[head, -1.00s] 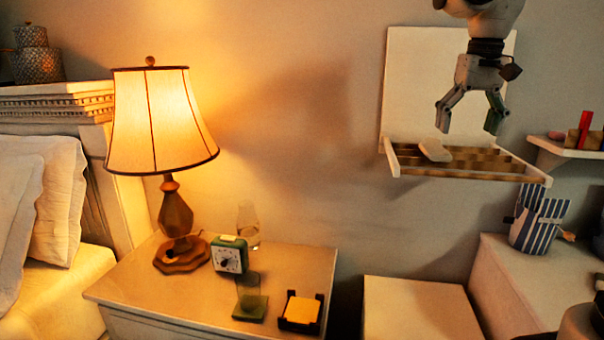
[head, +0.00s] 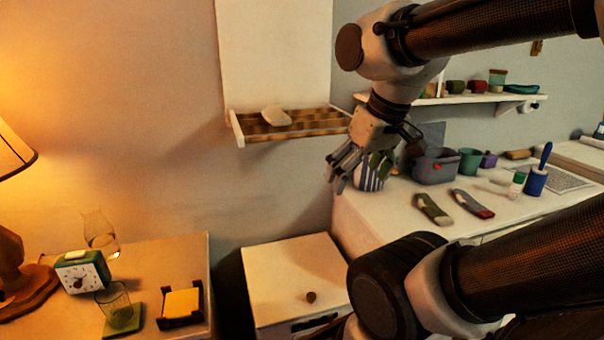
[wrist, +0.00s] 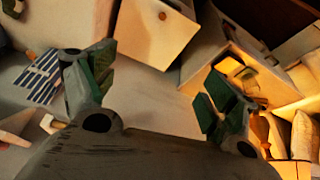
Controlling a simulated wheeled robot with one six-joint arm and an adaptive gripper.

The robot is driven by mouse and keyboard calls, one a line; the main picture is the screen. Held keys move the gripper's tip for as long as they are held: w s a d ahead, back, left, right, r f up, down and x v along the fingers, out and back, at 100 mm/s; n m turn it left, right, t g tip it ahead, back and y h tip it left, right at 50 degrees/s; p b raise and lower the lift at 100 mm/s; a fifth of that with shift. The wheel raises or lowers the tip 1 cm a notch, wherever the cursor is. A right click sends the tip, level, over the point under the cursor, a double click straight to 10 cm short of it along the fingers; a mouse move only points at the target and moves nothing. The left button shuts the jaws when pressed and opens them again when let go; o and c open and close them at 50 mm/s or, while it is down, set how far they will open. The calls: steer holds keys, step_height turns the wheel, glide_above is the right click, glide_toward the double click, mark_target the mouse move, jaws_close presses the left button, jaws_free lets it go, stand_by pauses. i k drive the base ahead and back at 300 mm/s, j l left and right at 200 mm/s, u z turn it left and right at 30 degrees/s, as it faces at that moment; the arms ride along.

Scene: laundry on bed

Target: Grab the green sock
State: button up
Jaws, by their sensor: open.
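In the head view, a sock with green and grey parts (head: 433,209) lies flat on the white dresser top, left of a grey sock with a red part (head: 473,204). The green one looks like the green sock, though its colour is dull in this light. I cannot make out the green sock there.
The dresser (head: 390,215) also bears a grey bin (head: 436,166), a green cup (head: 469,161) and a blue cup with a brush (head: 536,181). A wall shelf (head: 450,99) is above. A low white cabinet (head: 290,262) stands left of the dresser, beside the nightstand (head: 190,255).

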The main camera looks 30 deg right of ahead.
mark_target(425, 202)
steer(key=z, duration=1.55)
steer(key=i+l+u, duration=0.4)
steer(key=l, duration=0.3)
steer(key=i+l+u, duration=0.15)
steer(key=l, duration=0.25)
steer(key=i, duration=0.05)
